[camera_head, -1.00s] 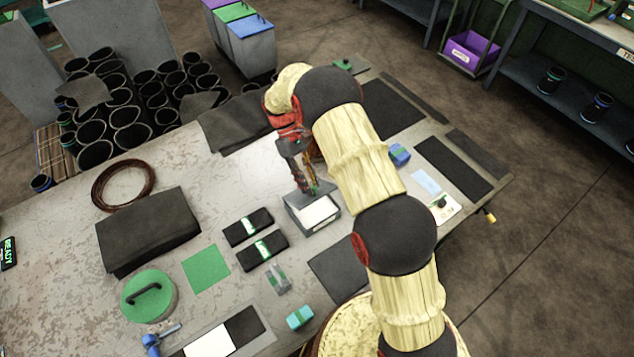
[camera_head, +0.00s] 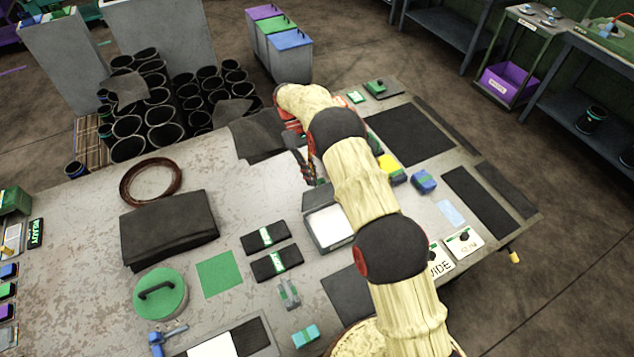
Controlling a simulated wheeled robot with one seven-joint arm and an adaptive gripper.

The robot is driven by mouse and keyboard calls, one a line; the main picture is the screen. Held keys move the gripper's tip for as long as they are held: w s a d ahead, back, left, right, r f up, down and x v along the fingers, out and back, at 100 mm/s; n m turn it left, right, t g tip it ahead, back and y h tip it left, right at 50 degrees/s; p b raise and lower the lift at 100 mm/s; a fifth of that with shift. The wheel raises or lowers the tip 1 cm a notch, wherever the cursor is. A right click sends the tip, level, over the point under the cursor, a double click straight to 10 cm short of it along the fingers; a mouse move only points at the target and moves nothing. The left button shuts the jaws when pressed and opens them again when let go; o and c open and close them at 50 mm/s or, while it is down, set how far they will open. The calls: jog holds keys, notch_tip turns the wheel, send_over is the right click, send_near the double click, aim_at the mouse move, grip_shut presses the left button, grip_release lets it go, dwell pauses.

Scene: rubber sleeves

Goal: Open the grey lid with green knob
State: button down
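A small dark grey plate with a green knob (camera_head: 377,87) lies at the back edge of the table, to the right of my arm; it looks like the grey lid, lying flat. My gripper (camera_head: 309,180) points down, just behind a grey open-topped box (camera_head: 328,226) with a white inside. It is to the left of and nearer than the lid, not touching it. The gripper shows small and side-on, partly covered by my arm, so its opening cannot be made out. I see nothing held in it.
A round green lid with a black handle (camera_head: 160,293) lies at the left front. Dark folded sheets (camera_head: 170,228) and banded black packs (camera_head: 265,236) lie on the table (camera_head: 95,215). Yellow and blue blocks (camera_head: 424,181) sit right of my arm. Several black sleeves stand beyond the table.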

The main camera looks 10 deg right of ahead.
jog(key=c, duration=2.5)
grip_release()
jog(key=shift+w+d+f, duration=0.2)
jog(key=shift+w+d, duration=0.05)
jog(key=shift+d, duration=0.35)
jog(key=shift+c, duration=0.2)
jog(key=shift+o, duration=1.3)
jog(key=shift+w+d, duration=0.1)
jog(key=shift+d, duration=0.35)
jog(key=o, duration=0.6)
jog(key=shift+r, duration=0.1)
jog(key=shift+o, duration=0.5)
jog(key=shift+a, duration=0.15)
jog(key=v, duration=0.7)
jog(key=shift+w+r, duration=0.15)
jog(key=shift+r, duration=0.05)
